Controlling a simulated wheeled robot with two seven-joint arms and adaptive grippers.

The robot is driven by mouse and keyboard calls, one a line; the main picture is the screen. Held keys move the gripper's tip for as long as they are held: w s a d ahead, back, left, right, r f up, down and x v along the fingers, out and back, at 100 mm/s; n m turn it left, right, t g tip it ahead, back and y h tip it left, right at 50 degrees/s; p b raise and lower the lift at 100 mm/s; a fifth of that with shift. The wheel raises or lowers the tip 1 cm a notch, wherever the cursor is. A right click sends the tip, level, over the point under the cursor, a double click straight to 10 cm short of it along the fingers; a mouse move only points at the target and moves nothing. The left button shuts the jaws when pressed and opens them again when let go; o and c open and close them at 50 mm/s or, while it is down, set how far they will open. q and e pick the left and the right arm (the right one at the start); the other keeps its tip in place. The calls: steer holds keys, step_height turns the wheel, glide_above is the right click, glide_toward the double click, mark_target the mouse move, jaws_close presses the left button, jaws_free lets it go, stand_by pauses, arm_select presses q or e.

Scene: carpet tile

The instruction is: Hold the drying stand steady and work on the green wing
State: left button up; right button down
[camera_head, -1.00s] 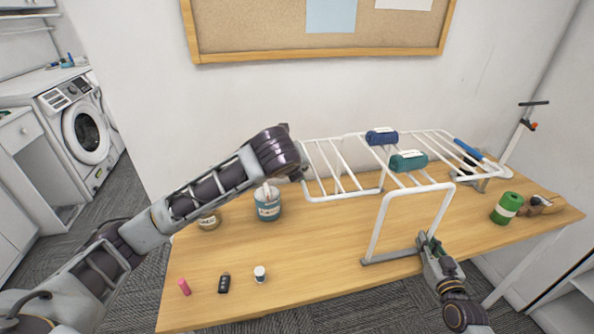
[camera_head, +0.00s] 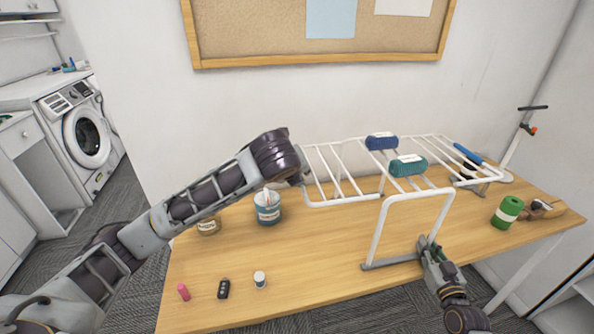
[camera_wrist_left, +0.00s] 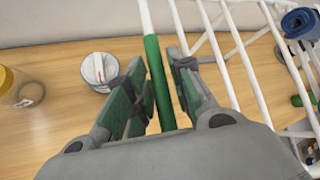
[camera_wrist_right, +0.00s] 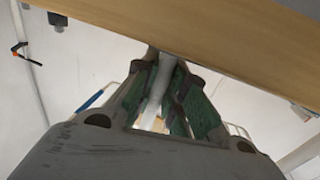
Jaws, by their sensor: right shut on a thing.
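The white drying stand (camera_head: 408,197) stands on the wooden table, its two wings spread to the sides. The left wing (camera_head: 343,203) has a green section of bar (camera_wrist_left: 160,85) visible in the left wrist view. My left gripper (camera_wrist_left: 158,90) is open, with one finger on each side of this green bar and small gaps beside it. In the head view my left wrist hides the spot.
Blue (camera_head: 381,142) and teal (camera_head: 408,166) rolls lie on the stand. A blue-labelled tub (camera_head: 267,207) and a jar (camera_head: 208,225) stand below my left arm. Small items lie front left; a green roll (camera_head: 507,211) stands at right. The table's front middle is clear.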

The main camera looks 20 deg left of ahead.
arm_select(q)
steer(key=v, duration=1.1)
steer(key=shift+s+r, duration=0.1)
arm_select(e)
steer(key=c, duration=1.4)
jaws_free()
steer(key=shift+s+d, duration=0.1)
steer(key=shift+s, duration=0.05)
steer(key=shift+v, duration=5.85)
arm_select(q)
steer(key=shift+s, duration=0.1)
arm_select(e)
steer(key=shift+s, duration=0.1)
